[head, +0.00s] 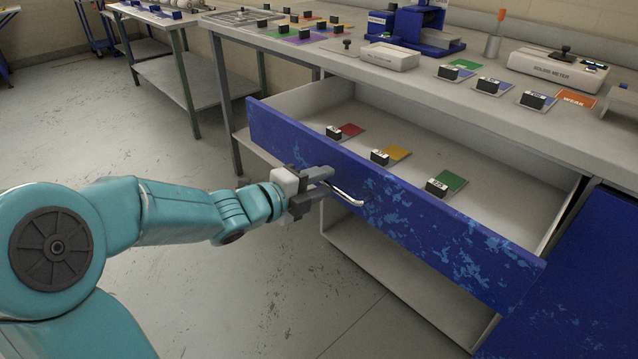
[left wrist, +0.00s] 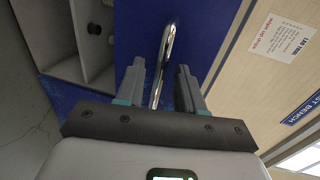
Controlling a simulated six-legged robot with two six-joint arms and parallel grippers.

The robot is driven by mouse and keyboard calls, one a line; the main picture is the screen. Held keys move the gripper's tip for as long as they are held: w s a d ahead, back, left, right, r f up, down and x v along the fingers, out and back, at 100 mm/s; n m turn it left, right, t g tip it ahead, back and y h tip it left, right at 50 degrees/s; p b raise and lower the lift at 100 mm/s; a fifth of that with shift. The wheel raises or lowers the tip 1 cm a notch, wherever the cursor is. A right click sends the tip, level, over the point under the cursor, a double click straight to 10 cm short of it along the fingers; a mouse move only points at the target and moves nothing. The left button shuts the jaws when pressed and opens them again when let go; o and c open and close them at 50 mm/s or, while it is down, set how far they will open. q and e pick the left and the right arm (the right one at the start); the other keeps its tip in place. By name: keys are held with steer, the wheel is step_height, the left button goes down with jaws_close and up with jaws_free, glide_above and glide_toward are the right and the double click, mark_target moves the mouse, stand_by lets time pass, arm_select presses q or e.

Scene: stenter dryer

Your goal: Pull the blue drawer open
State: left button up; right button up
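The blue drawer (head: 400,205) stands pulled well out from under the workbench, its inside showing. Its front is worn, with light blue patches. A curved metal handle (head: 345,196) is on the front, and in the left wrist view the handle (left wrist: 167,45) runs up between my fingers. My left gripper (head: 322,184) is at the left end of the handle. In the left wrist view the fingers of my left gripper (left wrist: 160,88) are apart, one on each side of the bar, with gaps showing. My right gripper is not in view.
Inside the drawer are black blocks with red (head: 350,130), yellow (head: 396,153) and green (head: 452,181) cards. The floor (head: 140,130) at left is clear.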

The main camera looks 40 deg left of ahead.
arm_select(q)
steer(key=shift+s, duration=0.15)
steer(key=p+v, duration=0.3)
steer(key=v, duration=1.3)
steer(key=shift+p, duration=0.35)
